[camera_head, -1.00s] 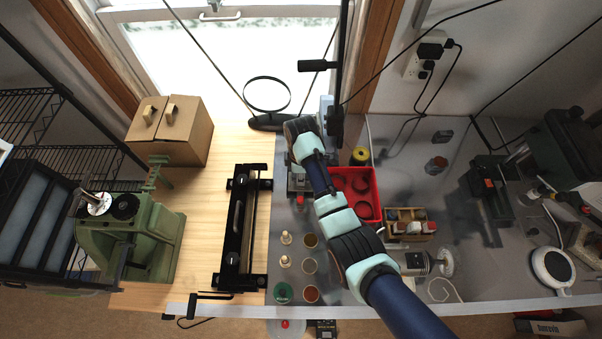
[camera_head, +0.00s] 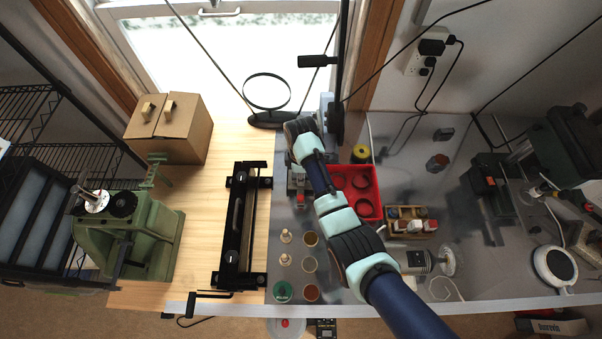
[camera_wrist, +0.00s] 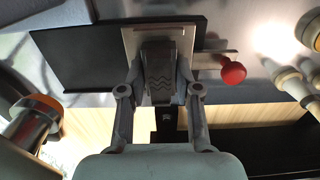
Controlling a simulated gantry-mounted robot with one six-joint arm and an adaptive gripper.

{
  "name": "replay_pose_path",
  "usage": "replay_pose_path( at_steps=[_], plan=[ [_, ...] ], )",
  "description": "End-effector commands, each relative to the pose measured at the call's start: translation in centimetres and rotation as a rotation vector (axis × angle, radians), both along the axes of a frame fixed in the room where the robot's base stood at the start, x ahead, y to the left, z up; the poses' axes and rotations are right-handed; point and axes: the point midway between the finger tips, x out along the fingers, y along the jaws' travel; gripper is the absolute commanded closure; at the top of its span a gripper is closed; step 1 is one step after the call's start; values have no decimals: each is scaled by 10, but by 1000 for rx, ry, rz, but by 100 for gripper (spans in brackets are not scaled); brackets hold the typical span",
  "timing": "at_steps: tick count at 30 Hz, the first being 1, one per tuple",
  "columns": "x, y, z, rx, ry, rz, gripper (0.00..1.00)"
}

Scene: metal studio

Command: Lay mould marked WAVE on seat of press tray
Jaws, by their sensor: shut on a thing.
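In the wrist view my gripper (camera_wrist: 160,75) is shut on a small dark grey block, the mould (camera_wrist: 160,82), with zigzag wave lines on its face. The mould is over the pale metal plate of the press tray (camera_wrist: 131,38), which has a red knob (camera_wrist: 233,72) on its right side. I cannot tell whether the mould touches the plate. In the head view my arm hides the mould and most of the tray; the tray's red knob (camera_head: 302,203) shows just left of the arm.
A red bin (camera_head: 368,205) with dark round parts and a wooden box (camera_head: 405,212) of small blocks stand right of my arm. Several small cups and pegs (camera_head: 309,240) stand in front. A black frame tool (camera_head: 240,225) and a cardboard box (camera_head: 170,130) are left.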

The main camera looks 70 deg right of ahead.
Motion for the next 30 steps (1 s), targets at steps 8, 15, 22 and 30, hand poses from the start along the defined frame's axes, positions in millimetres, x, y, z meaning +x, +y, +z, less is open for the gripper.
replay_pose_path(
  at_steps=[8,15,22,30],
  plan=[
    [0,0,-3,-1,0,0,100],
    [0,1,-8,1,0,0,100],
    [-1,2,-13,5,3,1,100],
    [-1,3,-18,7,4,1,100]
  ],
)
